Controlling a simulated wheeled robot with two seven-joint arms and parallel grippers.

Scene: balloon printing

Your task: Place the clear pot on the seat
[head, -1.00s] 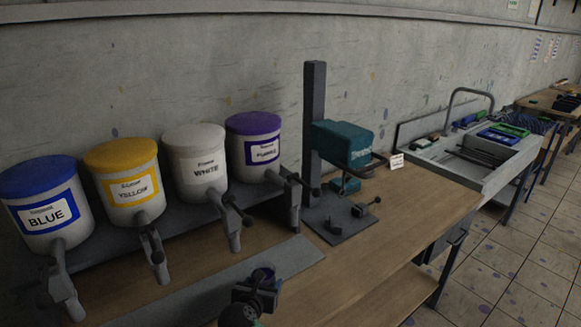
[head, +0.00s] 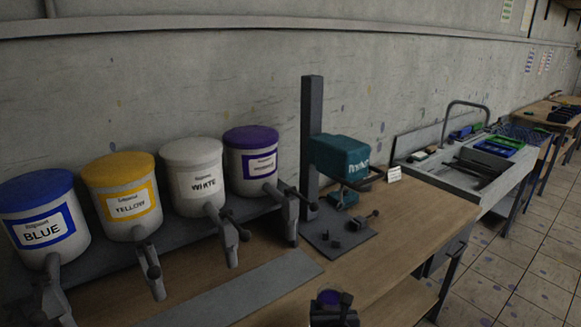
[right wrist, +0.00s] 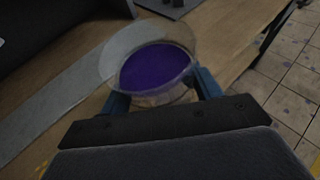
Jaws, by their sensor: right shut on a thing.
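The clear pot (right wrist: 153,65) is see-through with purple contents, and my right gripper (right wrist: 160,92) is shut on it in the right wrist view. The pot is apart from this plate, nearer to me. My left gripper is not in view.
Several lidded paint tubs with spouts, such as the purple-lidded one (head: 252,160), stand on a rack to the left. A flat grey strip (head: 240,290) lies on the wooden bench (head: 425,222). A sink unit (head: 470,175) stands further right.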

